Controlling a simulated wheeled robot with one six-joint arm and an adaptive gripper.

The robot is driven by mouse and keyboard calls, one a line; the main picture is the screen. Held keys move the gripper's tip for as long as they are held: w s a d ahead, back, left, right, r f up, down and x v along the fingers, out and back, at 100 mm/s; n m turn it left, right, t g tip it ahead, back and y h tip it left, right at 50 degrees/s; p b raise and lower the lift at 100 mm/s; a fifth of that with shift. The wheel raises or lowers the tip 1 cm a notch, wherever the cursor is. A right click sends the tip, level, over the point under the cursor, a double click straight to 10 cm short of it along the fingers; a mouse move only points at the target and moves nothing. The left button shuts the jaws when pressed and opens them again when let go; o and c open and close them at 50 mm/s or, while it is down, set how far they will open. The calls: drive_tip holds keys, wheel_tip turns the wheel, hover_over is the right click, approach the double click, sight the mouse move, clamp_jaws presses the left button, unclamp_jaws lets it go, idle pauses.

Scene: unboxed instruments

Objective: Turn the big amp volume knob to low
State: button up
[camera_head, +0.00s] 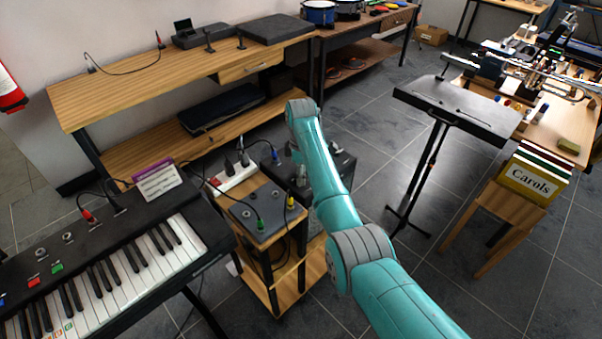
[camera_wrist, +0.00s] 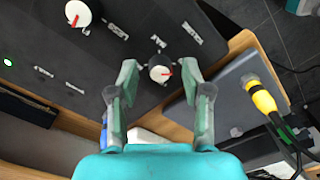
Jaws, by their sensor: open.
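My gripper (camera_wrist: 159,80) is open, one finger on each side of the smaller knob in the picture. I cannot tell whether they touch it. In the head view the dark amp (camera_head: 338,170) is partly behind my arm, and my gripper is hidden.
A grey pedal box (camera_head: 262,218) with coloured plugs stands on the wooden stand (camera_head: 262,279) beside the amp; its yellow plug (camera_wrist: 263,101) is right of my gripper. A keyboard (camera_head: 100,270) is at left. A music stand (camera_head: 455,105) is at right, with floor between.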

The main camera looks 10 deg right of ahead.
drive_tip(key=shift+f, duration=0.15)
clamp_jaws()
drive_tip(key=shift+m, duration=0.3)
drive_tip(key=m, duration=0.3)
drive_tip(key=shift+m, duration=0.3)
drive_tip(key=m, duration=0.4)
drive_tip(key=shift+m, duration=0.3)
drive_tip(key=m, duration=0.4)
drive_tip(key=shift+m, duration=2.4)
